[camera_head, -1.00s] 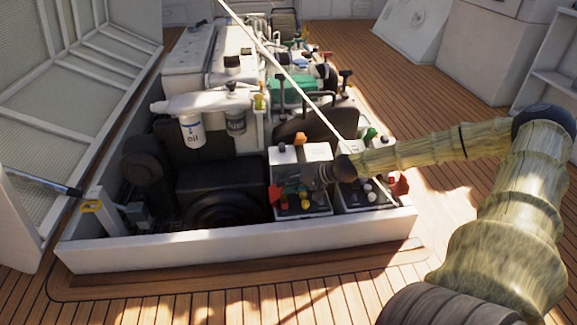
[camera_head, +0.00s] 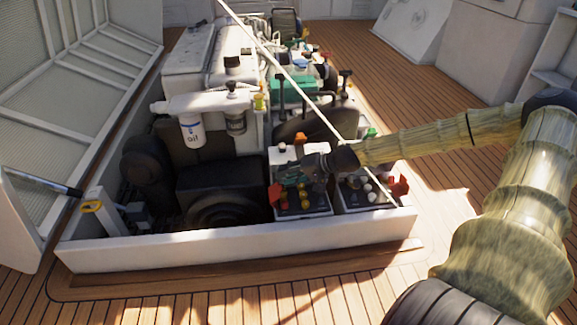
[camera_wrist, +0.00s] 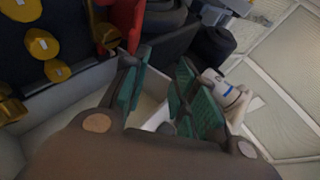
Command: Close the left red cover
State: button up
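The left red cover (camera_head: 275,195) stands raised at the left edge of the left battery box (camera_head: 318,152) in the head view. It also shows as a red piece (camera_wrist: 124,20) at the top of the wrist view. My gripper (camera_head: 292,175) is over the left box, just right of the cover. In the wrist view its two green-padded fingers (camera_wrist: 158,95) are apart, with nothing between them. The cover lies beyond the left finger, and I see no clear contact. Yellow caps (camera_head: 304,199) sit on the left box, partly below my gripper.
A right box (camera_head: 362,203) with white caps and its own red cover (camera_head: 398,186) stands beside the left one. A white hatch rim (camera_head: 240,241) runs along the front. A thin pale rod (camera_head: 275,60) crosses above diagonally. The engine (camera_head: 222,185) fills the space to the left.

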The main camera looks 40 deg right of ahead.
jog(key=shift+r, duration=1.95)
